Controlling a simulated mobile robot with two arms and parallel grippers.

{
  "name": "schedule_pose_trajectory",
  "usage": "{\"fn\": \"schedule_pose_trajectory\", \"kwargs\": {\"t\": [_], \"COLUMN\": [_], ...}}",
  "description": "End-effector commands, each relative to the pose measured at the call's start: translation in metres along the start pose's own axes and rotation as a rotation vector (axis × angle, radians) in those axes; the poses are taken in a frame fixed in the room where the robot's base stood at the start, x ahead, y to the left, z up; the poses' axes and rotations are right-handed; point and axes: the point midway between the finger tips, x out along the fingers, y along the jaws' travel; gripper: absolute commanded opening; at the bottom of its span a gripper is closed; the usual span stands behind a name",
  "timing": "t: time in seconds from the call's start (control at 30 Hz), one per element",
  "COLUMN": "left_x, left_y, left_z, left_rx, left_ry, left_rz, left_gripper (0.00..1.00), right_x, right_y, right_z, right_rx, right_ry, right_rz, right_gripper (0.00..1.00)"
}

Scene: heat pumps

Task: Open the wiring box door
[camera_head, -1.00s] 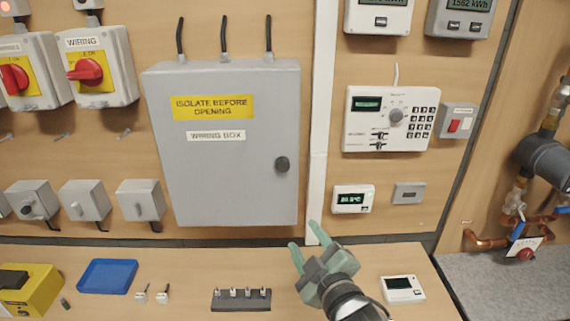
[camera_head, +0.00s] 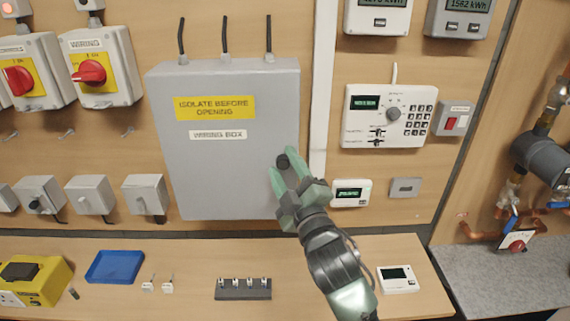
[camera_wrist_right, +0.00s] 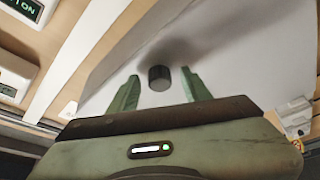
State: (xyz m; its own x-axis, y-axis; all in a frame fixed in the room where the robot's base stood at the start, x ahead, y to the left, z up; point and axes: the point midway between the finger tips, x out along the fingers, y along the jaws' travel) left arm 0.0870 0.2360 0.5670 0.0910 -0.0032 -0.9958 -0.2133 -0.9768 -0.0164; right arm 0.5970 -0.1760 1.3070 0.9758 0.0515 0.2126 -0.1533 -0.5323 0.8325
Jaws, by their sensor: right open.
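The grey wiring box (camera_head: 215,160) hangs on the wooden wall with its door shut. Its door carries a yellow "ISOLATE BEFORE OPENING" label (camera_head: 214,107) and a "WIRING BOX" label. A dark round knob (camera_head: 282,161) sits at the door's right side. My right gripper (camera_head: 287,168) is open, its green fingertips up at the knob. In the right wrist view, the knob (camera_wrist_right: 159,78) appears between the two spread fingers (camera_wrist_right: 157,92), with gaps on both sides; I see no contact. My left gripper is out of view.
Rotary switches with red handles (camera_head: 90,72) are left of the box. A control panel (camera_head: 388,116) and thermostat (camera_head: 350,193) are to its right. The bench below holds a blue tray (camera_head: 114,267), a dark terminal strip (camera_head: 243,289) and a white device (camera_head: 397,279).

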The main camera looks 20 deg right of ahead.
Motion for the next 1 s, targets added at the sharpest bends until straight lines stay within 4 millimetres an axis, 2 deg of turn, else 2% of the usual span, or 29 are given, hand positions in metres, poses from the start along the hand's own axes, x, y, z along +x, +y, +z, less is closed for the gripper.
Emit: {"fn": "schedule_pose_trajectory", "kwargs": {"t": [0.13,0.17,0.3,0.33,1.0], "left_x": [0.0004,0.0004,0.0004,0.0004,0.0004], "left_y": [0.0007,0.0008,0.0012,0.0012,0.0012], "left_z": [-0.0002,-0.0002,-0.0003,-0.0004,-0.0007], "left_rx": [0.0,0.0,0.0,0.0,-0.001], "left_ry": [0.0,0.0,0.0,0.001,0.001], "left_rz": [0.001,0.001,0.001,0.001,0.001], "left_gripper": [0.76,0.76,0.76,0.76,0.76], "right_x": [-0.0002,-0.0002,-0.0003,-0.0003,-0.0006], "right_y": [-0.0003,-0.0003,-0.0004,-0.0004,-0.0012], "right_z": [0.0003,0.0002,0.0002,0.0002,0.0003], "right_rx": [0.001,0.001,0.001,0.001,0.002], "right_ry": [0.0,0.0,0.0,0.0,0.0], "right_rz": [0.0,0.0,0.0,0.0,-0.002], "right_gripper": [0.49,0.46,0.07,0.0,0.0]}}
